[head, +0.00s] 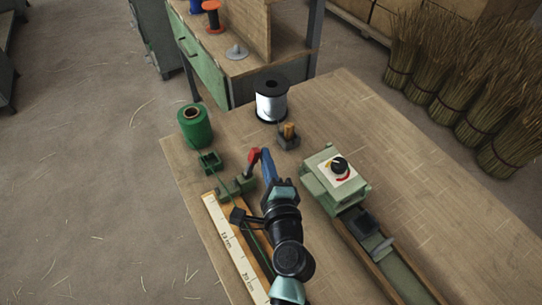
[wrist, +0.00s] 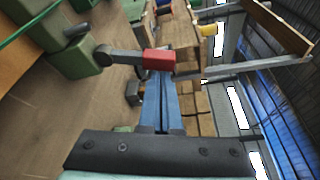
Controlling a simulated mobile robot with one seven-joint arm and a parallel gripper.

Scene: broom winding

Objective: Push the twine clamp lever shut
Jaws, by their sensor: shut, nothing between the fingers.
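The twine clamp is a green block (head: 232,189) on the bench beside the ruler. Its lever, a grey arm with a red grip (head: 253,156), stands raised above the clamp. In the wrist view the red grip (wrist: 159,60) lies across the fingertips, with its grey arm running left to a pivot. My gripper (head: 266,154) is shut and empty, its blue fingers just right of the red grip. The fingers also show in the wrist view (wrist: 162,82). I cannot tell whether they touch the grip. My arm hides part of the bench near the clamp.
A green twine spool (head: 195,126) and a white spool (head: 271,101) stand behind the clamp. A small dark holder (head: 288,139) stands behind my gripper. A green box with a dial (head: 335,178) is to the right. The bench's right side is clear.

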